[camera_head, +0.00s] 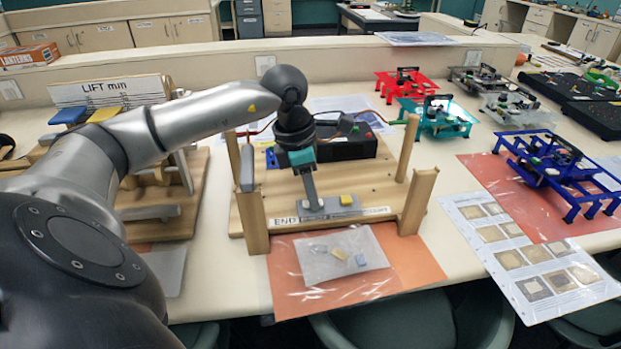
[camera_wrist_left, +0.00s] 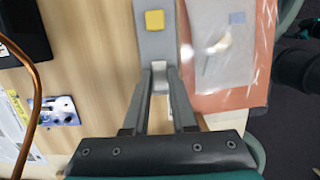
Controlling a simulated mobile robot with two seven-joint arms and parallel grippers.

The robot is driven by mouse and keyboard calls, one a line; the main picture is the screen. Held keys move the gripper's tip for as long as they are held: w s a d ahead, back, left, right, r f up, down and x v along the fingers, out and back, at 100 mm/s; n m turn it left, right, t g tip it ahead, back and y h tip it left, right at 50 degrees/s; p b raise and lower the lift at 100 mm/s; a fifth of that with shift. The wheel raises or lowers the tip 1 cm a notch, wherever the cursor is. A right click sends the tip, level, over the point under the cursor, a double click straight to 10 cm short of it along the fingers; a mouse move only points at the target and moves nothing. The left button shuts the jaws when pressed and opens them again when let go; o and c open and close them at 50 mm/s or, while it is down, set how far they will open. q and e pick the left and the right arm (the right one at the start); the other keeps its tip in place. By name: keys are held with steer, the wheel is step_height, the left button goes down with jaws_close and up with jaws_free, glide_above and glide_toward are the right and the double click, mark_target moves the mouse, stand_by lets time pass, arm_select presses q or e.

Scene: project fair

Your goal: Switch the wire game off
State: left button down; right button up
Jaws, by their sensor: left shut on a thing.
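The wire game is a wooden board (camera_head: 250,213) with upright posts and a bent copper wire, which also shows in the left wrist view (camera_wrist_left: 39,80). A grey panel (camera_head: 372,211) lies along its front edge. On the panel is a yellow block (camera_head: 346,200), also in the left wrist view (camera_wrist_left: 154,19). My left gripper (camera_head: 316,206) reaches down onto the panel, left of the yellow block. In the left wrist view its fingers (camera_wrist_left: 160,70) are closed on a small pale grey piece on the panel, mostly hidden between them. My right gripper is out of view.
A black box (camera_head: 347,148) stands behind on the board. A clear bag of small parts (camera_head: 325,258) lies on an orange sheet in front. The LIFT stand (camera_head: 110,92) is at left. Red, teal and blue frames (camera_head: 555,165) stand at right.

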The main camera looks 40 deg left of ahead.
arm_select(q)
steer(key=p, duration=0.1)
steer(key=g+y+p, duration=0.1)
steer(key=shift+w+d+r+p, duration=0.15)
steer(key=shift+w+r+p, duration=0.1)
steer(key=shift+p, duration=0.1)
steer(key=shift+f+g+y+p, duration=0.15)
steer(key=shift+g+y+p, duration=0.15)
steer(key=shift+g+p, duration=0.25)
steer(key=shift+f, duration=0.1)
steer(key=c, duration=0.7)
jaws_free()
steer(key=shift+w+d+r+p, duration=0.15)
steer(key=shift+r+p, duration=0.5)
steer(key=shift+r, duration=3.2)
steer(key=shift+w+d+r+p, duration=0.1)
steer(key=shift+r+p, duration=0.55)
steer(key=shift+r, duration=3.15)
